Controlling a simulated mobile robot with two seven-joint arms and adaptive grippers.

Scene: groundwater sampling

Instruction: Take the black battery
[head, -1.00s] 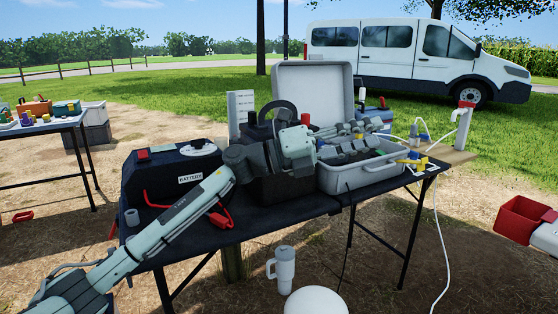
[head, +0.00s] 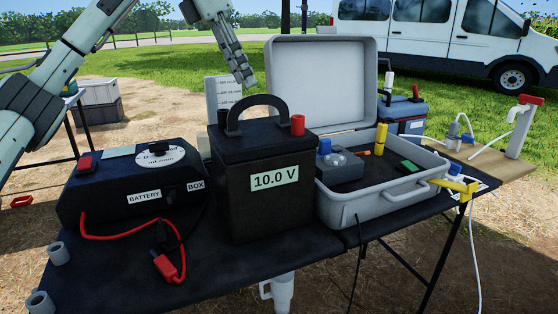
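The black battery (head: 262,190) stands upright on the dark-topped table, with a thick carry handle on top, a red cap at its right top corner and a "10.0 V" label on its front. My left gripper (head: 246,80) hangs fingers-down just above and left of the handle in the picture, apart from the battery as far as I can see. Its fingers overlap in this view, so their opening is unclear, and nothing shows in them. My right gripper is out of view.
A black battery box (head: 135,200) with red and black clip leads (head: 165,265) stands left of the battery. An open grey case (head: 365,205) with instruments stands close on its right. Behind are a white marked panel (head: 222,92) and a blue-and-grey box (head: 408,115).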

